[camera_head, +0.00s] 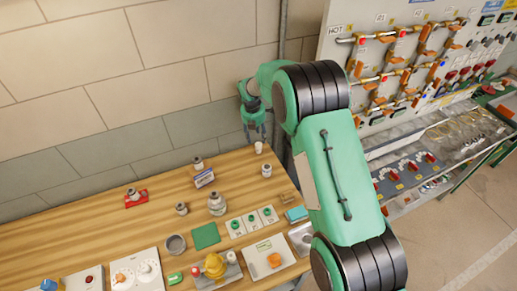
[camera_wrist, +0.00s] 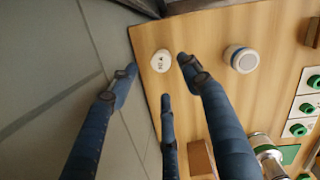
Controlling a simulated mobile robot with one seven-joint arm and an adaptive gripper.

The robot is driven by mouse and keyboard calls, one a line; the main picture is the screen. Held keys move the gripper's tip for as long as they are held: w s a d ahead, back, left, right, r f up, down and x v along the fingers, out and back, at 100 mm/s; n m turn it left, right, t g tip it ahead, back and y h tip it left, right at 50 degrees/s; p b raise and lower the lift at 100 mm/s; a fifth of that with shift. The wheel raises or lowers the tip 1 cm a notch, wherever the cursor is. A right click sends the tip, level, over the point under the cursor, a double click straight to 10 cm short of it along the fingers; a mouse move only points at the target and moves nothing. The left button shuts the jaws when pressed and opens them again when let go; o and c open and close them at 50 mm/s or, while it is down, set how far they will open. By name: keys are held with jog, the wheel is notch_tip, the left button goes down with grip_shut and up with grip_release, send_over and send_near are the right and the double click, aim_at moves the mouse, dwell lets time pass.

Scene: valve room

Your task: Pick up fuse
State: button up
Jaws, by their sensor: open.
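A small white round piece with dark markings on its top, which looks like the fuse (camera_wrist: 161,61), stands upright on the wooden table near its wall-side edge. In the head view the fuse (camera_head: 258,147) is a small white cylinder just under my gripper (camera_head: 254,134). In the wrist view the dark blue fingers of my gripper (camera_wrist: 158,68) are spread, with nothing between them held. The fuse lies just beyond the fingertips, between the left and right ones. I cannot tell the exact height gap.
A white cylinder with a blue ring (camera_wrist: 241,59) stands to the right of the fuse, close to the right finger. The wall (camera_wrist: 50,80) is close on the left. Green-and-white switch plates (camera_wrist: 298,130) and a metal fitting (camera_wrist: 268,155) lie farther right.

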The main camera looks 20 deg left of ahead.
aim_at(259, 144)
jog(key=shift+w+f, duration=0.15)
jog(key=shift+f, duration=0.75)
jog(key=shift+f, duration=0.1)
jog(key=shift+w+d+f, duration=0.15)
jog(key=shift+w+f, duration=0.05)
jog(key=shift+f, duration=1.05)
jog(key=shift+w+d+f, duration=0.1)
jog(key=shift+w+f, duration=0.1)
jog(key=shift+f, duration=1.05)
grip_shut()
jog(key=shift+r, duration=5.05)
